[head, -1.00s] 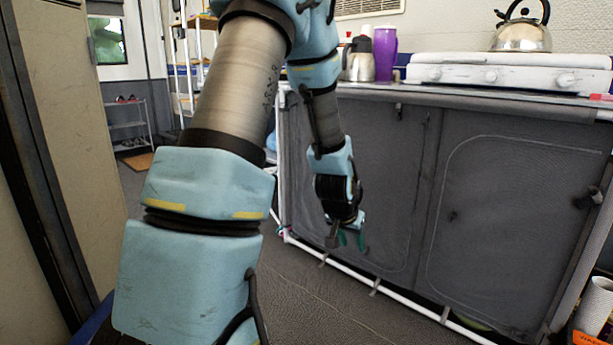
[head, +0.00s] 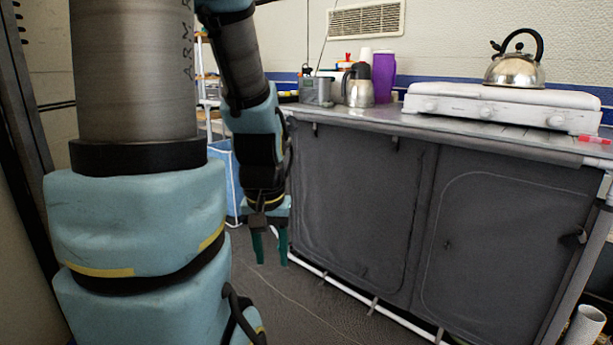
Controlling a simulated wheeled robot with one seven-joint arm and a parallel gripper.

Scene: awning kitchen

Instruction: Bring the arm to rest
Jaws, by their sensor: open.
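My arm, light blue and grey, fills the left of the head view and bends down toward the middle. My gripper (head: 270,248) hangs at its end, pointing down. Its two green fingers are apart with nothing between them. It is in front of the left end of the grey cabinet (head: 352,205), below the counter top and above the dark floor (head: 290,310). I cannot tell the exact gap between the gripper and the cabinet.
The counter carries a white stove (head: 500,106) with a steel kettle (head: 515,66), a steel jug (head: 358,86) and a purple cup (head: 383,76). A white roll (head: 584,328) stands at the lower right.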

